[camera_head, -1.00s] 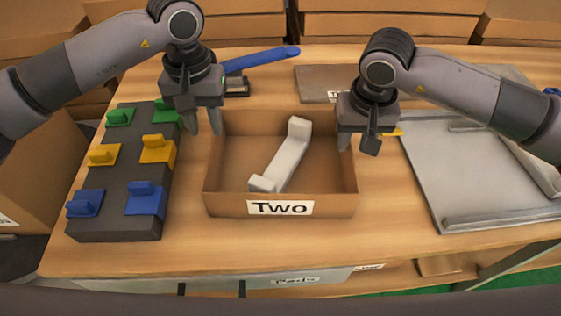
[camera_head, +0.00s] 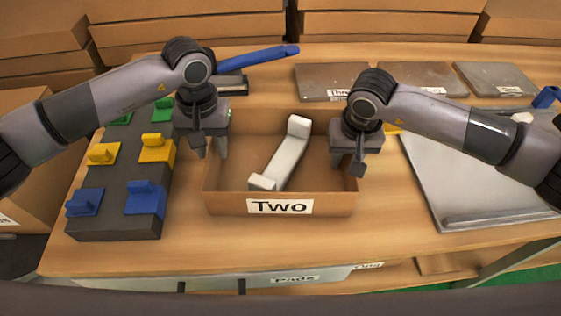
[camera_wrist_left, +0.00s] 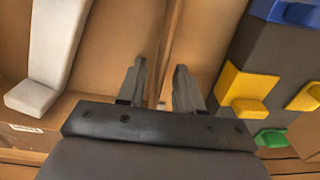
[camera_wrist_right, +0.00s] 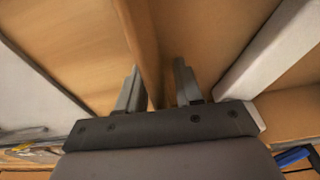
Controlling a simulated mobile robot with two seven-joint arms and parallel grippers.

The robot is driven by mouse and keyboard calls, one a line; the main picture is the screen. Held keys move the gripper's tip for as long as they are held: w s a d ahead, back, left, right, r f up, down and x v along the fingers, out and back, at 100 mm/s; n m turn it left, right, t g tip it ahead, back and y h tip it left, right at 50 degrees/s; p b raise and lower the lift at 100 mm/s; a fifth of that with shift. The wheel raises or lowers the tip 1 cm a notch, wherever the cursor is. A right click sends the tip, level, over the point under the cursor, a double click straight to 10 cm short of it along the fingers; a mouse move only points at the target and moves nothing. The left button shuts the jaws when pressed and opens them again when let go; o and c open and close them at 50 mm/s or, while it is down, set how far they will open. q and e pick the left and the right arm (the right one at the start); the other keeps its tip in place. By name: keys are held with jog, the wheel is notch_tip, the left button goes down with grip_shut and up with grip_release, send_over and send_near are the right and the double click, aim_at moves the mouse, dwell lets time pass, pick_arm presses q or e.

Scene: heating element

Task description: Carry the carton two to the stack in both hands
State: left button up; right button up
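The carton two (camera_head: 230,203) is an open brown box with a "Two" label on its front, standing on the table. A white bar-shaped part (camera_head: 283,158) lies slanted inside it. My left gripper (camera_head: 210,150) is at the carton's left wall, and my right gripper (camera_head: 347,160) is at its right wall. In the left wrist view the left gripper (camera_wrist_left: 160,88) has its open fingers on either side of the wall (camera_wrist_left: 168,58). In the right wrist view the right gripper (camera_wrist_right: 157,88) likewise straddles the wall (camera_wrist_right: 140,45) with gaps visible.
A dark block (camera_head: 112,190) with green, yellow and blue pieces stands close left of the carton. A grey metal tray (camera_head: 450,180) lies to the right. Flat labelled plates (camera_head: 325,80) and a blue-handled tool (camera_head: 260,58) lie behind. Brown boxes (camera_head: 390,25) line the back.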

pick_arm(q)
grip_shut()
pick_arm(e)
grip_shut()
pick_arm(q)
jog(key=shift+r, duration=0.2)
pick_arm(e)
jog(key=shift+r, duration=0.25)
